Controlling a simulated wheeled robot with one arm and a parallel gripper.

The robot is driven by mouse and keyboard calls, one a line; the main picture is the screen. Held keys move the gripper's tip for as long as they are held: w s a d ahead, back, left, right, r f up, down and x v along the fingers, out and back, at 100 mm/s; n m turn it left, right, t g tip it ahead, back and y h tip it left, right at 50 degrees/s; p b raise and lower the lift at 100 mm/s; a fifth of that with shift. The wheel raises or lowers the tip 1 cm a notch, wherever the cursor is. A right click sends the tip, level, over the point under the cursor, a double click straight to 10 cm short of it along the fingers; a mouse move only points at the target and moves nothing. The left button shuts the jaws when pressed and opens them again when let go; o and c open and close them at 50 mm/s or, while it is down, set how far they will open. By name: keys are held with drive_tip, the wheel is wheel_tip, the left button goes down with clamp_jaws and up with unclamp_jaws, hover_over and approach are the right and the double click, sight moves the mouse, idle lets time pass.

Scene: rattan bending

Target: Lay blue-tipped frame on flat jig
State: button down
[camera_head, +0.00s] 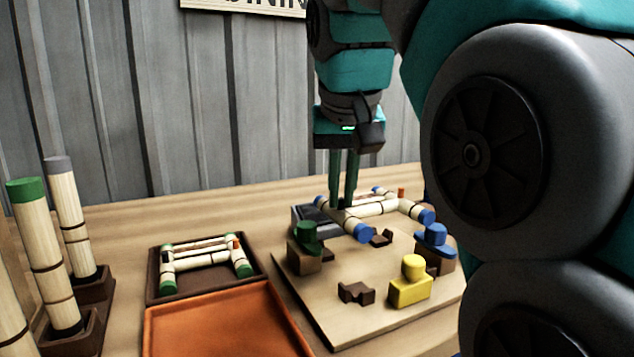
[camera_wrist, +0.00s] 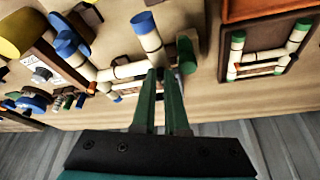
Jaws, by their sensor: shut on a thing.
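The blue-tipped frame (camera_head: 375,210) is made of pale rattan bars with dark bindings and blue ends. It is at the far edge of the flat jig, a pale board (camera_head: 335,322) bearing green (camera_head: 307,236), blue (camera_head: 436,238) and yellow (camera_head: 411,279) blocks and dark brown cradles (camera_head: 356,292). My gripper (camera_head: 342,205) points down and is shut on a bar of the frame. The wrist view also shows the frame (camera_wrist: 130,70) at my fingertips (camera_wrist: 165,73). I cannot tell whether the frame touches anything beneath it. My fingers hide part of the bar.
A dark tray (camera_head: 152,290) left of the jig holds a green-tipped frame (camera_head: 205,255). An orange tray (camera_head: 218,322) lies in front of it. Upright rattan poles with green (camera_head: 40,250) and grey (camera_head: 70,215) caps stand at the left. A grey plank wall (camera_head: 150,100) is behind.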

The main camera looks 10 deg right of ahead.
drive_tip(key=shift+s+f+b, duration=0.1)
drive_tip(key=shift+f+b, duration=1.7)
drive_tip(key=shift+f, duration=1.65)
drive_tip(key=shift+s, duration=0.1)
drive_tip(key=shift+f, duration=0.25)
